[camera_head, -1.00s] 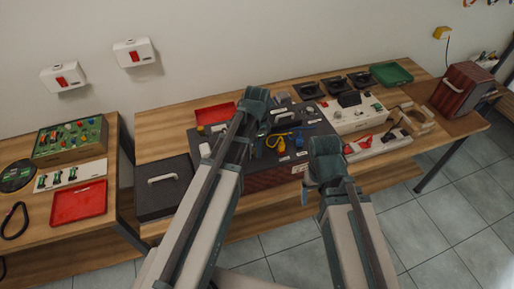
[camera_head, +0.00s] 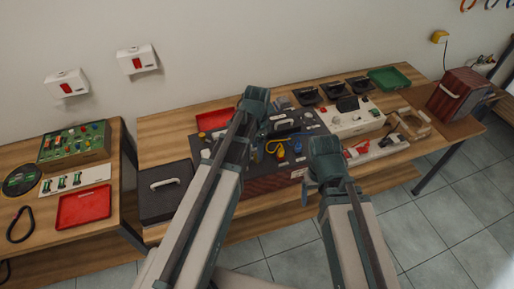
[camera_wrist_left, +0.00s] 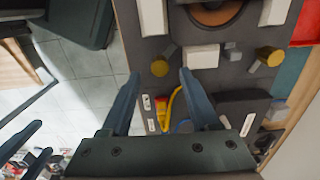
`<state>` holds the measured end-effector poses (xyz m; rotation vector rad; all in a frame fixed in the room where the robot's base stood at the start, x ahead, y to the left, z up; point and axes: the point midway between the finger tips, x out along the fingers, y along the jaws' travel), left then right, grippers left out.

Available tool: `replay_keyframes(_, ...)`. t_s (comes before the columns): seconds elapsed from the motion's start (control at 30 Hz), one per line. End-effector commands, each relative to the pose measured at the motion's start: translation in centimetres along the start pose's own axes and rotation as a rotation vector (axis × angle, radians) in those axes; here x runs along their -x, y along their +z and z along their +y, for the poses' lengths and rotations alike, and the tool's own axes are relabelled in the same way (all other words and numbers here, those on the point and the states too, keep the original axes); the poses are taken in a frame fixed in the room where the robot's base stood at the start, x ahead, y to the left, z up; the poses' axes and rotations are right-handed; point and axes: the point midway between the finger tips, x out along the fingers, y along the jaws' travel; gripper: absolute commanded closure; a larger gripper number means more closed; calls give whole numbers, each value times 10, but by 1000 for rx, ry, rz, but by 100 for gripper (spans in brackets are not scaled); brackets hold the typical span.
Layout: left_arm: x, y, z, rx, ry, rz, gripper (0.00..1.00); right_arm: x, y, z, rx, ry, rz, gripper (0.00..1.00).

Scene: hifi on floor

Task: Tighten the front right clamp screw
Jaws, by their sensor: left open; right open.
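A dark panel (camera_head: 299,146) carrying several fittings lies on the middle bench; my left arm hides part of it. In the left wrist view, two brass-coloured round knobs, which look like clamp screws, sit on the dark panel: one knob (camera_wrist_left: 160,67) and another knob (camera_wrist_left: 269,57) further right. I cannot tell for sure which is the front right one. My left gripper (camera_wrist_left: 161,77) is open, its fingertips on either side of the first knob in the picture; contact cannot be told. My right gripper (camera_head: 307,190) is open and empty at the bench's front edge.
A yellow part (camera_head: 281,152) lies on the panel. A white switch box (camera_head: 352,119), red tray (camera_head: 214,119), green tray (camera_head: 390,77) and dark red case (camera_head: 461,95) stand around it. A dark lidded box (camera_head: 165,205) is at left. Floor in front is clear.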

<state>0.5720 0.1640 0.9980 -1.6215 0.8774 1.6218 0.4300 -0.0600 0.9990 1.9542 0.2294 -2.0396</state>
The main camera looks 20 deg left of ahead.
Motion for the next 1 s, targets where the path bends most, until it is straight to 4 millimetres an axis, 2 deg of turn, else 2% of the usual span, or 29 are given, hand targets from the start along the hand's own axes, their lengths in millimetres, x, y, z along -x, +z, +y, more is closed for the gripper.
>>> replay_keyframes(0.03, 16, 0, 0, 0, 0, 0, 38, 16, 1, 2, 0, 0, 0, 18)
replay_keyframes(0.53, 92, 0, 0, 0, 0, 0, 38, 91, 5, 8, -8, -2, 0, 18)
replay_keyframes(0.7, 103, 0, 0, -1, 0, 0, 38, 102, 6, 10, -12, -3, 0, 18)
replay_keyframes(1.0, 102, 0, 0, 0, 0, 0, 38, 102, 6, 9, -12, -3, 0, 18)
